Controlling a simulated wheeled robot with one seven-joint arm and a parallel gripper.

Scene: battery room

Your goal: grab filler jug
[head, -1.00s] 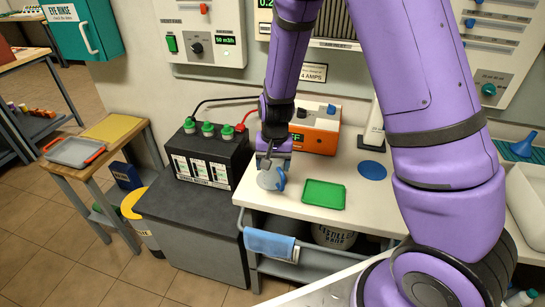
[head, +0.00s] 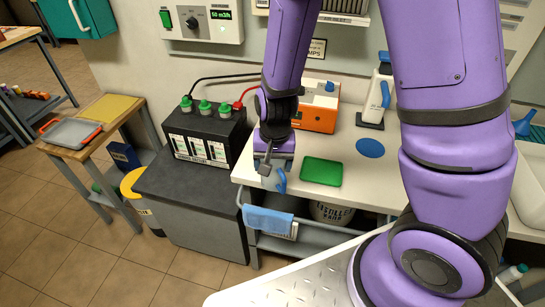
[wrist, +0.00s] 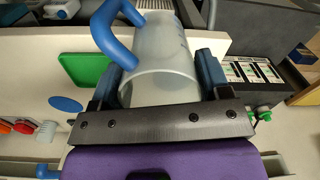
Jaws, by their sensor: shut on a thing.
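The filler jug (wrist: 165,58) is a translucent pale cup with a blue handle. In the wrist view it sits between the two dark blue fingers of my gripper (wrist: 163,82), which is shut on its sides. The handle sticks out to the upper left. In the head view my gripper (head: 271,165) points down at the left end of the white bench, and the jug's blue handle (head: 281,181) shows just below it. The jug's body is hard to make out there, and I cannot tell whether its base touches the bench.
A green tray (head: 321,171) lies just right of the jug, with a blue round mat (head: 370,148) beyond. A black battery (head: 205,137) with green caps stands left, an orange charger (head: 317,113) behind. A white jug-like bottle (head: 378,92) stands at the back right.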

